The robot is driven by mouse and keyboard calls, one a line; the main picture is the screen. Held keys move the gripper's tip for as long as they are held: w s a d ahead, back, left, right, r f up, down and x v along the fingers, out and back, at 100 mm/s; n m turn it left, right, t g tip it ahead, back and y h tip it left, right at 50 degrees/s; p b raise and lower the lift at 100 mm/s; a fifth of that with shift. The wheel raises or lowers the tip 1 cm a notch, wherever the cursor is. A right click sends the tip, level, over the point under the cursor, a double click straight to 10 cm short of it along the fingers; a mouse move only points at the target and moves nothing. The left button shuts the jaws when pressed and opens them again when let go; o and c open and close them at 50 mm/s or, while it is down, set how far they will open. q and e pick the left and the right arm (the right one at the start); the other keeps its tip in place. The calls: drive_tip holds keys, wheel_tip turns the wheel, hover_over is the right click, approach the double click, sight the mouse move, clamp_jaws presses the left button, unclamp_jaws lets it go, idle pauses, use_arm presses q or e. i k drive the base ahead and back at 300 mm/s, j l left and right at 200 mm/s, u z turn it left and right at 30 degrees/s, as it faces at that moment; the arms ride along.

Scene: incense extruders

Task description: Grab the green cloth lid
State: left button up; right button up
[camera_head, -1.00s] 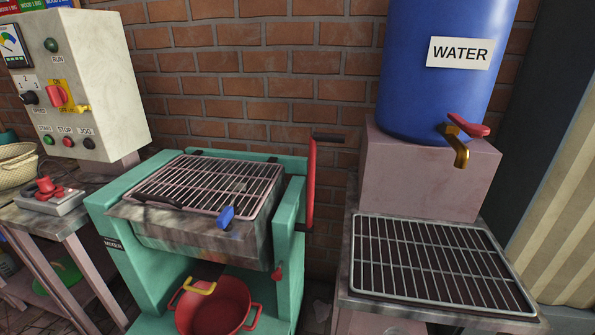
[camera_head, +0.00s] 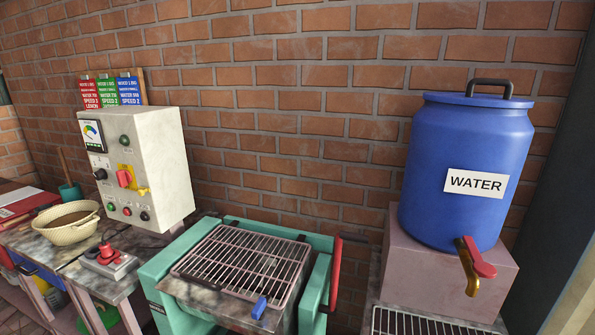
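I cannot make out a green cloth lid for certain in this view. A green item (camera_head: 100,318) shows low under the left table, partly hidden at the bottom edge, and I cannot tell what it is. Neither of my grippers is in view.
A teal mixer with a wire grate (camera_head: 245,262) stands in the middle. A control box (camera_head: 160,160) and a basket (camera_head: 66,234) of brown powder are at left. A blue water barrel (camera_head: 455,150) with a tap (camera_head: 472,265) sits on a pink block at right, above another grate (camera_head: 420,325).

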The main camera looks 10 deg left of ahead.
sight(110, 315)
drive_tip(key=u, duration=1.75)
drive_tip(key=i+j+z, duration=0.15)
drive_tip(key=i+j, duration=0.2)
drive_tip(key=i+j+z, duration=0.1)
drive_tip(key=i+j, duration=0.25)
drive_tip(key=j, duration=0.2)
drive_tip(key=i+j+z, duration=0.15)
drive_tip(key=i+j, duration=0.15)
drive_tip(key=j, duration=0.2)
drive_tip(key=i+j+z, duration=0.1)
drive_tip(key=i+j, duration=0.2)
drive_tip(key=j, duration=0.25)
drive_tip(key=i+j+z, duration=0.15)
drive_tip(key=i+j, duration=0.15)
drive_tip(key=j, duration=0.25)
drive_tip(key=i+j+z, duration=0.1)
drive_tip(key=i+j, duration=0.15)
drive_tip(key=j, duration=0.35)
drive_tip(key=i+j+z, duration=0.15)
drive_tip(key=j, duration=0.45)
drive_tip(key=i+j+z, duration=0.15)
drive_tip(key=j, duration=0.5)
drive_tip(key=i, duration=0.1)
